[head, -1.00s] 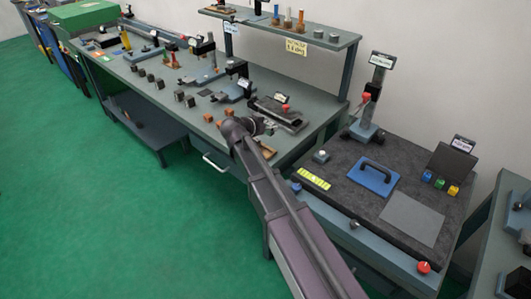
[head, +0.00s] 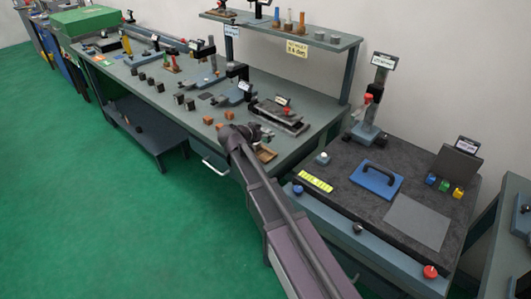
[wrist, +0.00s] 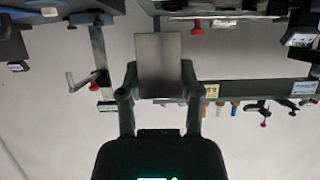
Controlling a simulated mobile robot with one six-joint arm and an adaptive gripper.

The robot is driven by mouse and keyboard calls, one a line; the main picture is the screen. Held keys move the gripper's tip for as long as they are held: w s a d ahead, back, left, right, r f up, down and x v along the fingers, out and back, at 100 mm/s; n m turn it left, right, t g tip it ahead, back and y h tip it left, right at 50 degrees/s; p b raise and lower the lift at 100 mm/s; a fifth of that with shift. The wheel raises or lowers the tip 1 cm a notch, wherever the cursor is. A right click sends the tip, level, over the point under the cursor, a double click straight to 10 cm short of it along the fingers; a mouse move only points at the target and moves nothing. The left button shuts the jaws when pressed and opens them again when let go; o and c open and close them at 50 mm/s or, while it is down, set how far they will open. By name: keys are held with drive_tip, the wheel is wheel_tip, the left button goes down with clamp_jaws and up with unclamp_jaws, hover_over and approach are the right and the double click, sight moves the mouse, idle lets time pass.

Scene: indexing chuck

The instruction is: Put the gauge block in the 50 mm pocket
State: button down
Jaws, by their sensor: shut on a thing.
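The gauge block (wrist: 158,52) is a plain grey flat rectangle in the wrist view. My gripper (wrist: 158,82) is shut on it, with one finger at each side of its lower part. The block stands out past the fingertips. In the head view my gripper (head: 262,133) is over the front right part of the long bench, largely hidden behind my wrist, and I cannot make out the block there. I cannot tell which opening is the 50 mm pocket.
Orange blocks (head: 229,115) and several dark blocks lie left of my gripper on the bench (head: 180,75). The neighbouring table (head: 417,222) holds a blue plate with a handle (head: 377,180). A shelf (head: 285,30) stands behind.

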sight(264, 140)
drive_tip(key=shift+f+b, duration=1.15)
drive_tip(key=shift+f, duration=0.35)
drive_tip(key=shift+f, duration=0.1)
drive_tip(key=shift+f+b, duration=1.8)
drive_tip(key=shift+b, duration=0.05)
drive_tip(key=shift+f, duration=0.15)
drive_tip(key=c, duration=0.6)
unclamp_jaws()
drive_tip(key=shift+r, duration=0.2)
